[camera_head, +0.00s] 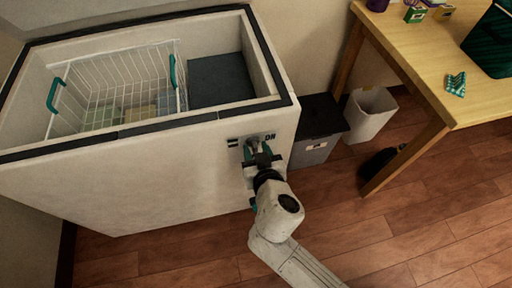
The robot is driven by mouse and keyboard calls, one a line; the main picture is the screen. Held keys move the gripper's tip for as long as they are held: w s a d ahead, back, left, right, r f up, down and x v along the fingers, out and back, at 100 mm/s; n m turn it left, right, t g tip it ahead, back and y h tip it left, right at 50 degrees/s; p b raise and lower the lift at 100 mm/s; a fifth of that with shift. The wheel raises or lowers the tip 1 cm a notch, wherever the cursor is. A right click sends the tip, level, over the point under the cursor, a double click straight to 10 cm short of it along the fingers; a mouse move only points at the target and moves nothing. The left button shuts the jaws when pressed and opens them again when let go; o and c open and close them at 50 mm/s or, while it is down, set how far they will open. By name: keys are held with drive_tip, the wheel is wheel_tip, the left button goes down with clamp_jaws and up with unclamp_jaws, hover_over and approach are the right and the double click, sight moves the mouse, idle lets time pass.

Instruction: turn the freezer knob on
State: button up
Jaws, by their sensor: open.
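The chest freezer (150,185) is pale with a dark rim and stands open at the left. Its knob (253,143) is a small grey part on the upper right of the front face, beside dark "ON" lettering. My gripper (255,152) is at the knob, with its teal-tipped fingers around or just in front of it. The gripper is open. My wrist hides part of the knob and its surroundings, so I cannot tell whether the fingers touch it or exactly which way it points.
A white wire basket (120,80) with teal handles hangs inside the freezer. A grey bin with a black lid (318,118) and a white bin (369,113) stand to its right. A wooden table (430,60) is further right. The wooden floor (440,215) in front is clear.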

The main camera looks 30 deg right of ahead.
drive_tip(key=shift+w+d+f, duration=0.15)
drive_tip(key=shift+w+f, duration=0.05)
drive_tip(key=shift+w, duration=0.2)
clamp_jaws()
